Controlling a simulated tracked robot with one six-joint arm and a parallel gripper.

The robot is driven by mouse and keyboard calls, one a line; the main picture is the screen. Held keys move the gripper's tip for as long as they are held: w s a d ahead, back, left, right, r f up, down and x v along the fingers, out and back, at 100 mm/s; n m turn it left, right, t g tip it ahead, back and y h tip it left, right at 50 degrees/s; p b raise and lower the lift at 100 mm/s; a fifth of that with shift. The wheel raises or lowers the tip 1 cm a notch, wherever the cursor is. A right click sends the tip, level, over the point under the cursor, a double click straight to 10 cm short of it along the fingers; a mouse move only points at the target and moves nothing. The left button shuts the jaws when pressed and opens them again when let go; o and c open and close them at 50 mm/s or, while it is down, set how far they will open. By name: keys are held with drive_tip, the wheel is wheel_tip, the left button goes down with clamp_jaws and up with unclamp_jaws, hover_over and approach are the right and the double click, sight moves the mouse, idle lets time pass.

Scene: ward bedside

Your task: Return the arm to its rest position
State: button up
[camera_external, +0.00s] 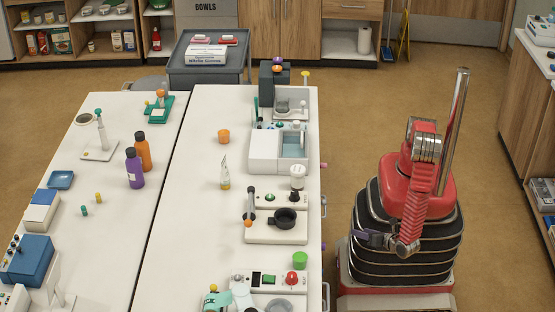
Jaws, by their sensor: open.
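My red arm is folded close over my black, ribbed body to the right of the white table (285,102). Its shiny metal link stands nearly upright, and its red link hangs down in front of the body. My gripper (366,238) is small and dark, low at the left side of the body. It points left toward the table's right edge and is apart from it. It is open, and I see nothing held in it.
A grey cart (208,75) stands behind. A wooden cabinet (530,115) is at the far right. Brown floor (350,110) is clear behind my body.

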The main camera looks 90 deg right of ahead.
drive_tip(key=w+d+r+m+g+y, duration=0.1)
drive_tip(key=d+r+m+g+y, duration=0.25)
drive_tip(key=r, duration=0.45)
drive_tip(key=w+d+r+m+g+y, duration=0.2)
drive_tip(key=d+r+m, duration=0.1)
drive_tip(key=r+m, duration=0.3)
drive_tip(key=w+d+r+m+g+y, duration=0.1)
drive_tip(key=d+r+m+g+y, duration=0.25)
drive_tip(key=r, duration=0.55)
drive_tip(key=d+r+m+t+y, duration=0.1)
drive_tip(key=d+r+m+t, duration=0.5)
drive_tip(key=d+r, duration=0.9)
drive_tip(key=shift+w+d+m, duration=0.4)
drive_tip(key=shift+w+m, duration=0.05)
drive_tip(key=shift+m, duration=0.65)
